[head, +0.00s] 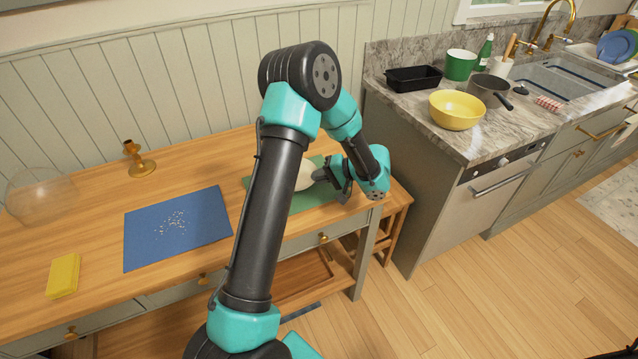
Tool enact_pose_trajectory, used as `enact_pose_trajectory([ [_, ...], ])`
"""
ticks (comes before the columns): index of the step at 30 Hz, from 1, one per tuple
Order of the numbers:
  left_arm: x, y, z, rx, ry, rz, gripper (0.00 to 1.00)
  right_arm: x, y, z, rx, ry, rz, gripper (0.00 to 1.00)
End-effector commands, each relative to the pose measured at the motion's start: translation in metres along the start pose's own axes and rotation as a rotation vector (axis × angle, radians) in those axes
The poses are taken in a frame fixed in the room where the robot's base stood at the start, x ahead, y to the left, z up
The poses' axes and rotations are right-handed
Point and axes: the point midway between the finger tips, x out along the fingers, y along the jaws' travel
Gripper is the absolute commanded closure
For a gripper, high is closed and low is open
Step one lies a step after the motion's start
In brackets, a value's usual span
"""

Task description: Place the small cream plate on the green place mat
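The small cream plate (304,176) is over the green place mat (302,203) at the right end of the wooden table. My arm covers its left part, and I cannot tell whether it rests flat on the mat. The mat is also partly hidden behind my arm. My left gripper (321,176) is at the plate's right edge, with its fingertips against or very close to the rim. The fingers are too small and dark to show whether they are closed on it.
A blue mat (152,240) with pale crumbs lies mid-table. A yellow sponge (64,276), a clear glass bowl (40,196) and a brass candlestick (140,165) stand to the left. A counter with a yellow bowl (457,112) is at the right.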

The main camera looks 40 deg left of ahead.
Motion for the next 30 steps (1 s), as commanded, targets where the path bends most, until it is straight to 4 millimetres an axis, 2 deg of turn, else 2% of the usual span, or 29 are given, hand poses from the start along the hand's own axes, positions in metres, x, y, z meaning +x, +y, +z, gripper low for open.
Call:
enact_pose_trajectory([
  [6,0.003,0.000,-0.008,-0.001,-0.001,-0.001,1.00,0.000,0.000,0.000,0.000,0.000,0.000,0.57],
  [12,0.015,0.025,-0.008,0.003,-0.001,-0.002,1.00,0.000,0.000,0.000,0.000,0.000,0.000,0.57],
  [15,0.018,0.030,-0.008,0.000,0.000,-0.001,1.00,0.000,0.000,0.000,0.000,0.000,0.000,0.57],
  [27,0.019,0.034,-0.008,0.000,0.000,-0.001,1.00,0.000,0.000,0.000,0.000,0.000,0.000,0.57],
  [30,0.020,0.034,-0.008,0.000,0.000,0.000,0.88,0.000,0.000,0.000,0.000,0.000,0.000,0.57],
])
